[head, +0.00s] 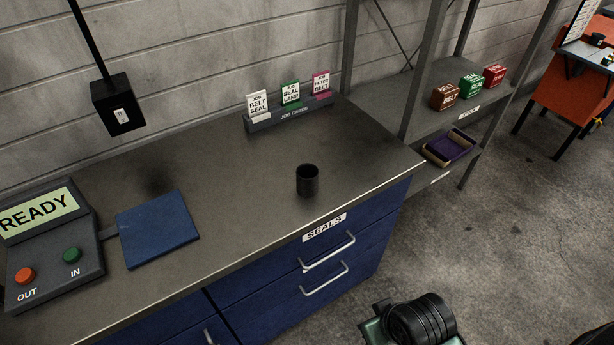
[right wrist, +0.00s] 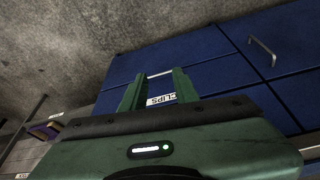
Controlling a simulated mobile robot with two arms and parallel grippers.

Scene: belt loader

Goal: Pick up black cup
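The black cup (head: 307,181) stands upright on the dark grey worktop (head: 235,165), near its front edge and above the drawer labelled SEALS. It looks empty, and nothing touches it. My right gripper (right wrist: 157,88) shows in the right wrist view with its two green fingers apart and nothing between them. It faces blue drawer fronts, and a CLIPS label shows beyond the fingers. The cup is not in the right wrist view. In the head view only part of my right arm shows at the bottom, below and right of the cup. My left gripper is not in view.
A blue pad (head: 157,229) and a READY console (head: 50,240) are on the left of the worktop. A job card holder (head: 290,115) stands behind the cup. Drawer handles (head: 329,252) project below the front edge. Shelves with small boxes (head: 472,87) stand right. Worktop around the cup is clear.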

